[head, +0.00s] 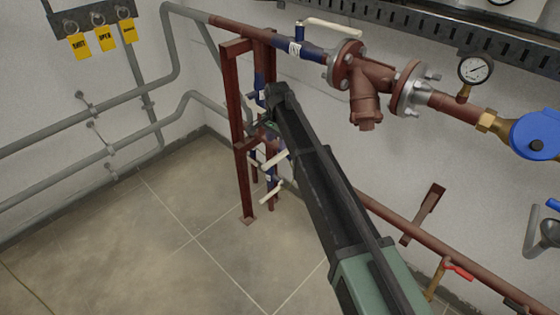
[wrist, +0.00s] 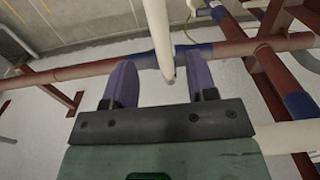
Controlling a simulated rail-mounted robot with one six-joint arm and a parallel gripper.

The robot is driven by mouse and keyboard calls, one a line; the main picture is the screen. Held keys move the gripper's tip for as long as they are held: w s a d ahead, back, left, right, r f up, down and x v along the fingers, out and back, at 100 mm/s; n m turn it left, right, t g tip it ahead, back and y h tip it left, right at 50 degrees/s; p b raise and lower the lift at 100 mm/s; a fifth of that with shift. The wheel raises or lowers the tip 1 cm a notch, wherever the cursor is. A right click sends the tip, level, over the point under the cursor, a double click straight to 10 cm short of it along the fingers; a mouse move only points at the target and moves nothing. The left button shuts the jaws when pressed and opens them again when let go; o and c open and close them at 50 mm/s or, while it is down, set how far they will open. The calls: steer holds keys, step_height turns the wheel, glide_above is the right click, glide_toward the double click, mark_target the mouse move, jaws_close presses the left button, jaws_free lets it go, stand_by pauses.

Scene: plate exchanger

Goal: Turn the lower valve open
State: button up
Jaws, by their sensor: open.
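Cream lever handles sit on blue valve bodies on the red steel stand. In the head view one cream handle (head: 274,158) is just below my gripper (head: 268,128), and a lower cream handle (head: 271,192) is beneath it. In the wrist view my gripper (wrist: 158,62) is open, with two purple fingers apart. A cream handle (wrist: 156,30) runs down the picture, its rounded end between the fingers, with visible gaps on both sides. Another cream handle (wrist: 288,137) lies right of the gripper. I cannot tell which handle belongs to the lower valve. My arm hides part of the valves.
The red stand (head: 238,120) rises close beside my gripper. Above are a flanged strainer (head: 370,85), a pressure gauge (head: 475,68) and an upper cream lever (head: 333,27). A red pipe (head: 440,240) runs low to the right. The tiled floor (head: 150,240) at left is clear.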

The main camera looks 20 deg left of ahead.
mark_target(278, 156)
step_height(278, 156, down, 7)
steer(key=b, duration=0.5)
steer(key=shift+f, duration=0.1)
steer(key=shift+r, duration=0.2)
jaws_close()
